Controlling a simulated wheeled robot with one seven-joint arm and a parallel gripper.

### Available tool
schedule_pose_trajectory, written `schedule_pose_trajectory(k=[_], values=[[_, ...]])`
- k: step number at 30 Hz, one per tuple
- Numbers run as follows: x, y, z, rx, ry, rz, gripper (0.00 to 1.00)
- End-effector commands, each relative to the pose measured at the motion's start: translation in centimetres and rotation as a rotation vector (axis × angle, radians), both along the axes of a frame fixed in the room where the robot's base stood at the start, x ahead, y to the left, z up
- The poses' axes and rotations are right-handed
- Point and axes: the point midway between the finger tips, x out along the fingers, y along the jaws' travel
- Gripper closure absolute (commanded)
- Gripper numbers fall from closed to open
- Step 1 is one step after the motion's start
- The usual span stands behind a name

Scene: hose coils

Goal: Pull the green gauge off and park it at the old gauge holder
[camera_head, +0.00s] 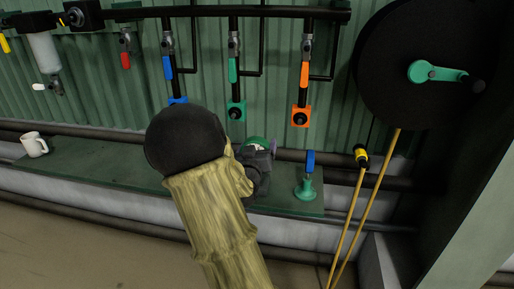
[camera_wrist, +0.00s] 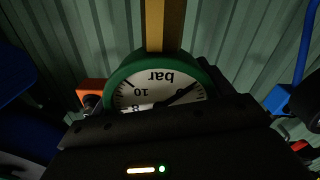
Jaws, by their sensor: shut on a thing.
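The green gauge (camera_head: 257,142) shows only partly in the head view, at my gripper above the green ledge. In the wrist view its green rim and white dial (camera_wrist: 155,92) face me, with "bar" upside down. My gripper (camera_head: 262,163) is shut on it; the fingers are mostly hidden. The green outlet block (camera_head: 236,111) on the wall is higher up, apart from the gauge. A green stand (camera_head: 307,190) with a blue piece (camera_head: 310,161) on top is right of my gripper. I cannot tell which is the old gauge holder.
Blue (camera_head: 178,101) and orange (camera_head: 301,116) outlet blocks flank the green one, below a black pipe. A white mug (camera_head: 34,144) stands at the ledge's left. A black hose reel (camera_head: 418,62) and yellow hose (camera_head: 366,205) are at the right.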

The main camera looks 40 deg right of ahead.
Motion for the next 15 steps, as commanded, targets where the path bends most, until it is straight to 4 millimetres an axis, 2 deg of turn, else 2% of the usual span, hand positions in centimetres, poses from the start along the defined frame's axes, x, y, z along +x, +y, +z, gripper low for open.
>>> schedule_pose_trajectory(k=[14,15], values=[[-0.01,-0.02,-0.33,-0.001,-0.001,0.0,0.48],[0.0,-0.01,-0.33,-0.001,-0.001,0.0,0.17]])
